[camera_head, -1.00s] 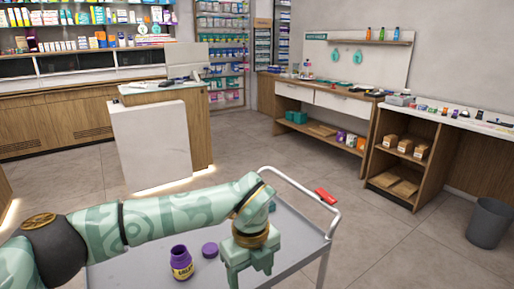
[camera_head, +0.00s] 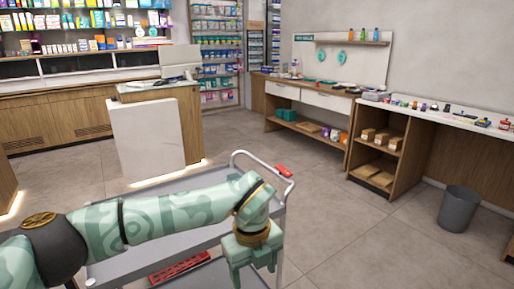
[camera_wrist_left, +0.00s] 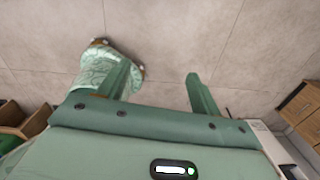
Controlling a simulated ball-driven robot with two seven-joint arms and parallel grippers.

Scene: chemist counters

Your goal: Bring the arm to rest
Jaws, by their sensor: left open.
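My left gripper (camera_head: 254,266) hangs fingers down at the end of my bent green arm, in front of the trolley's right end in the head view. It is open, with nothing seen between its fingers. In the left wrist view the two fingers (camera_wrist_left: 158,75) stand apart over bare floor. The arm crosses in front of the grey trolley (camera_head: 150,188) and hides much of its top. My right gripper is not in view.
The trolley's handle (camera_head: 262,157) carries a red piece (camera_head: 284,171). A red tray (camera_head: 180,268) lies on its lower level. A white-fronted counter (camera_head: 148,140) stands behind. Shelving (camera_head: 380,155) and a grey bin (camera_head: 458,208) stand right; the floor between is clear.

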